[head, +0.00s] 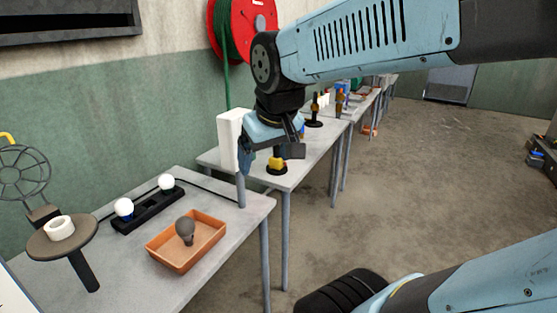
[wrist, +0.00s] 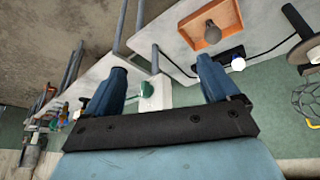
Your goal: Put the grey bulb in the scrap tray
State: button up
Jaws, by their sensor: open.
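The grey bulb (head: 185,229) lies inside an orange tray (head: 160,262) on the near table. The wrist view also shows the bulb (wrist: 212,33) in the tray (wrist: 237,27). A black holder (head: 146,213) behind the tray carries two white bulbs, a left one (head: 124,208) and a right one (head: 166,182). My gripper (head: 250,166) is in the air beyond the tray, up and to the right of it in the head view. In the wrist view its two blue fingers (wrist: 160,64) are spread apart, with nothing held between them.
A red hose reel (head: 245,20) hangs on the wall. More tables stretch back; open floor (head: 420,190) lies to the right.

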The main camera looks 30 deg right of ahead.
jog(key=s, duration=0.2)
jog(key=s+d+m, duration=0.1)
jog(key=shift+s+r+t, duration=0.15)
jog(key=shift+s+t, duration=0.15)
jog(key=shift+s, duration=0.05)
